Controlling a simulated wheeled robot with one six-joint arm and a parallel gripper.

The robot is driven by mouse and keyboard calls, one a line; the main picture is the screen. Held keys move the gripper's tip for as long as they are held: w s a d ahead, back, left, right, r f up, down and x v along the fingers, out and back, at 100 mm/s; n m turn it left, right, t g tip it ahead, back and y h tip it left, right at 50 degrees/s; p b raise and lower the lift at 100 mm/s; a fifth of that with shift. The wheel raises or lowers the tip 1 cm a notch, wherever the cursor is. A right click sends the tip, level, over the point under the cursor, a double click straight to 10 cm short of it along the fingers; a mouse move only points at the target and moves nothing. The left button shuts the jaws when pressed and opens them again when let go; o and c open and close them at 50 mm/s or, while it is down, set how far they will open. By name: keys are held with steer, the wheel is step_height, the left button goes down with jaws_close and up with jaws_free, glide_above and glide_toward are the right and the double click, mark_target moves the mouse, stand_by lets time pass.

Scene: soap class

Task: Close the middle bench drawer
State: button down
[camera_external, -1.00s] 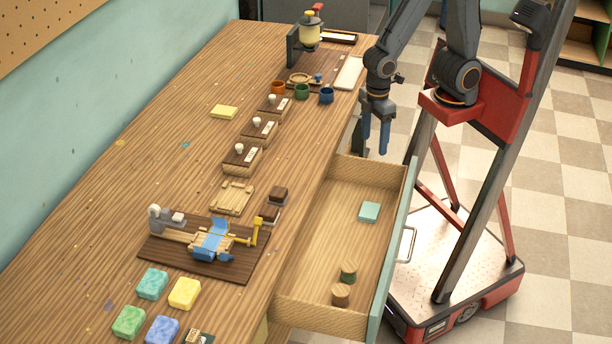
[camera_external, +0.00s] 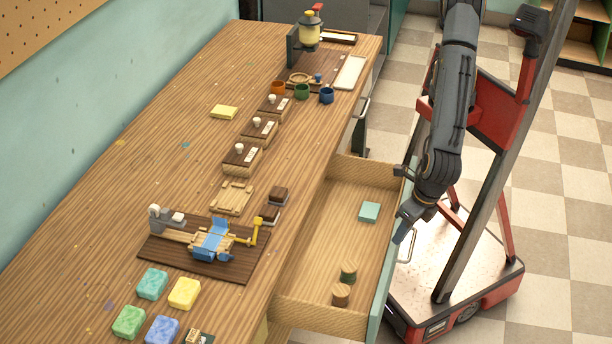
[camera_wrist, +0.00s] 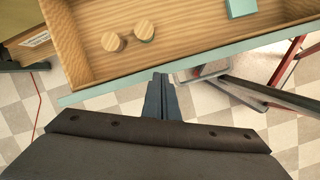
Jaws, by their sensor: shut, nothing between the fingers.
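The bench drawer (camera_external: 318,302) stands pulled out from the bench's right side, with a teal front (camera_external: 382,290) and a metal handle (camera_external: 408,243). Inside lie a teal block (camera_external: 369,212) and two round wooden pieces (camera_external: 341,294). My gripper (camera_external: 402,236) is shut and empty, on the outer side of the drawer front near the handle. In the wrist view my shut fingers (camera_wrist: 160,84) point at the teal front edge (camera_wrist: 200,52); I cannot tell whether they touch it.
The wooden bench top (camera_external: 150,120) holds a soap press on a dark board (camera_external: 190,262), several coloured soaps (camera_external: 184,292), stamps and small cups (camera_external: 302,91). Another handle (camera_external: 362,108) is on the bench side farther back. Checkered floor (camera_external: 400,95) is open beyond.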

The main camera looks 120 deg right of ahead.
steer(key=s+a+f+n+t, duration=0.15)
steer(key=a+n, duration=0.35)
steer(key=a, duration=0.6)
steer(key=w+d+f, duration=0.2)
steer(key=f, duration=0.3)
steer(key=w+d+f+p, duration=0.1)
steer(key=w+d+f, duration=0.1)
steer(key=d+f, duration=0.1)
steer(key=shift+x, duration=1)
steer(key=shift+d, duration=0.1)
steer(key=w+d+p, duration=0.1)
steer(key=w+d, duration=1.5)
steer(key=shift+w+d, duration=0.35)
steer(key=shift+s+a, duration=0.1)
